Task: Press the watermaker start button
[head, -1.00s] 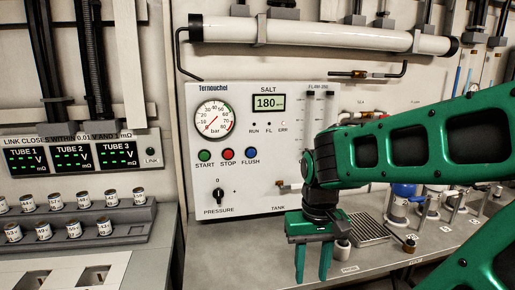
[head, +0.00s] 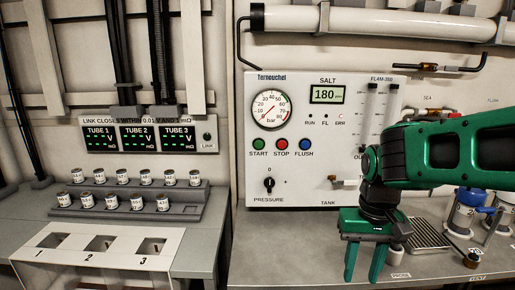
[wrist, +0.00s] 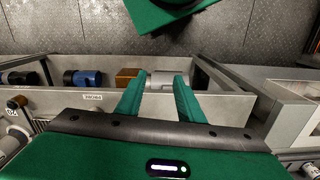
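The watermaker panel (head: 335,192) is a white board on the back wall, marked Ternouchel. Its green START button (head: 259,144) sits left of the red STOP button (head: 281,144) and the blue FLUSH button (head: 305,144). The gauge (head: 271,109) needle points low on its dial, and the SALT display (head: 328,94) reads 180. My gripper (head: 364,274) points down in front of the panel's lower right, apart from START and to its right. Its two green fingers are spread with nothing between them; the wrist view also shows this gap (wrist: 157,98).
A pressure knob (head: 269,184) sits below the buttons. A white pipe (head: 350,20) runs above the panel. Small cans stand on a stepped grey rack (head: 100,210) at left, behind a numbered tray (head: 62,262). A drain grid (head: 430,232) and blue-topped vessels (head: 470,197) are at right.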

